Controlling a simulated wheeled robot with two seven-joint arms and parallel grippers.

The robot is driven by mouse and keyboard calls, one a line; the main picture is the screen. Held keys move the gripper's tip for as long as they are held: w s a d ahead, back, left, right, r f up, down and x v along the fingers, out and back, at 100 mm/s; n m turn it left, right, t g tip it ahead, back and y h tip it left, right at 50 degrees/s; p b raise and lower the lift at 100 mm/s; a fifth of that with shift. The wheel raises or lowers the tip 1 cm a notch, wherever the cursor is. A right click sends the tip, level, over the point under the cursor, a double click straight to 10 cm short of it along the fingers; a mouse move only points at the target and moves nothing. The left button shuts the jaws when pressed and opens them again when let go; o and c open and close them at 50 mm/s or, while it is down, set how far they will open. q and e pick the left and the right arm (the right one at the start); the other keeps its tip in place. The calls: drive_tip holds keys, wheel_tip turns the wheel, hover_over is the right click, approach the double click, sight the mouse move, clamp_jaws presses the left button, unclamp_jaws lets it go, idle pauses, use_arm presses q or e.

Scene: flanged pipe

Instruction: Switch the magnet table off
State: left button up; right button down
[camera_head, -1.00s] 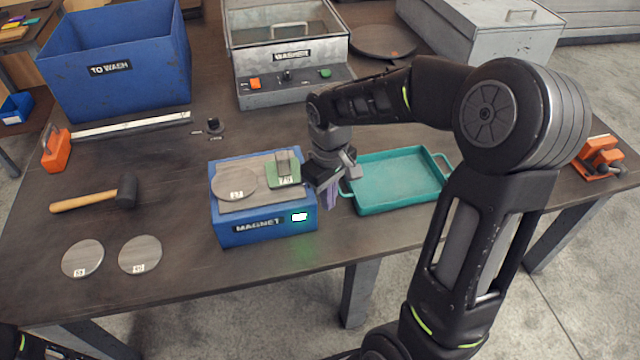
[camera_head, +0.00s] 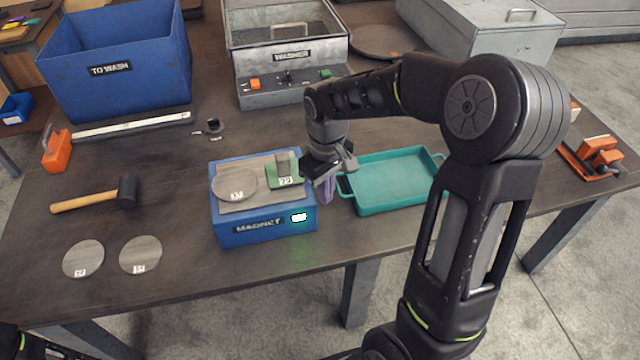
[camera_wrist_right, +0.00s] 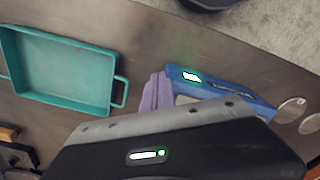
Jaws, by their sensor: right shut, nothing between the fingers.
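The magnet table (camera_head: 262,232) is a blue box labelled MAGNET near the front of the workbench. A small lit panel (camera_head: 299,217) on its front glows white-green; the glow also shows in the wrist view (camera_wrist_right: 191,77). A purple lever (camera_head: 327,190) stands at the box's right side, partly behind my gripper; it also shows in the wrist view (camera_wrist_right: 155,92). A round disc (camera_head: 234,182) and a green part (camera_head: 284,174) with a grey block lie on the table's top plate. My right gripper (camera_head: 322,172) is shut and empty, close above the lever; contact cannot be told.
A teal tray (camera_head: 395,181) stands just right of the gripper. Two discs (camera_head: 83,259) and a mallet (camera_head: 95,194) lie to the left. The washer (camera_head: 290,88) and a blue TO WASH bin (camera_head: 120,70) stand behind.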

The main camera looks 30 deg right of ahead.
drive_tip(key=shift+w+d+p, duration=1.5)
drive_tip(key=shift+w+d, duration=0.35)
drive_tip(key=shift+w, duration=3.4)
wheel_tip(320, 180, up, 9)
drive_tip(key=s+p, duration=0.2)
drive_tip(key=p, duration=0.3)
drive_tip(key=shift+a, duration=0.35)
drive_tip(key=shift+w, duration=0.1)
